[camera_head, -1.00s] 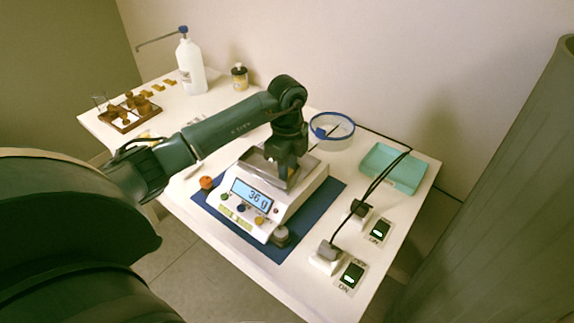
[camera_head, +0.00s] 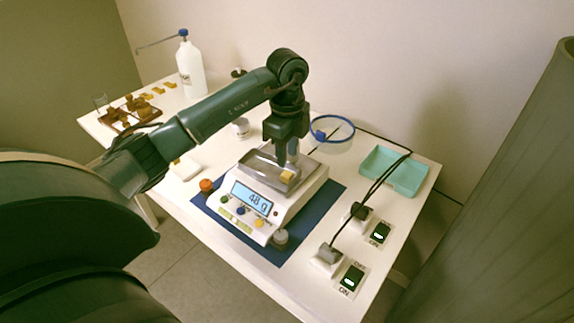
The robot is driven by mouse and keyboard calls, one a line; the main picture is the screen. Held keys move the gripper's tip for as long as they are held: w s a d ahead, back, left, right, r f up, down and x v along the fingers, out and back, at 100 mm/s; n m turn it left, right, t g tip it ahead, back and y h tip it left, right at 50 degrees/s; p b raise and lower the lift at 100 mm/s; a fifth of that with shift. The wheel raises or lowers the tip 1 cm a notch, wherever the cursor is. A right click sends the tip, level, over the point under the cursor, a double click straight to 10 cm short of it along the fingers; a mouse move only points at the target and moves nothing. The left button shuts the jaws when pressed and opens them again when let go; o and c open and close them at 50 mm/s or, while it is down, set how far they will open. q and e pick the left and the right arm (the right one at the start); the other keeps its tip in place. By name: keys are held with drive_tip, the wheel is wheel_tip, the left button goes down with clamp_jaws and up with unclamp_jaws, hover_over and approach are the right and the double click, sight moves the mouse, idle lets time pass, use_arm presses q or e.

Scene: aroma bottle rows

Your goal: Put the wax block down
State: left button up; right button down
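The yellow wax block (camera_head: 287,177) lies in the metal pan (camera_head: 259,169) of the white scale (camera_head: 270,203), toward the pan's front right. The scale's display (camera_head: 252,197) reads about 48 g. My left gripper (camera_head: 287,162) points down just above the block. Its two fingers look parted, and the block shows below their tips, apparently free of them. My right gripper is not in view.
The scale stands on a blue mat (camera_head: 323,203). A blue-rimmed clear bowl (camera_head: 332,139) is behind it, and a teal tray (camera_head: 395,175) at right. Cables run to plugs beside two switches (camera_head: 352,279). A white bottle (camera_head: 190,70) and wooden rack (camera_head: 128,112) stand back left.

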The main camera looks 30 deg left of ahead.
sight(287, 174)
use_arm(q)
wheel_tip(287, 174, up, 6)
drive_tip(key=shift+r, duration=0.2)
drive_tip(key=shift+s, duration=0.1)
idle(0.5)
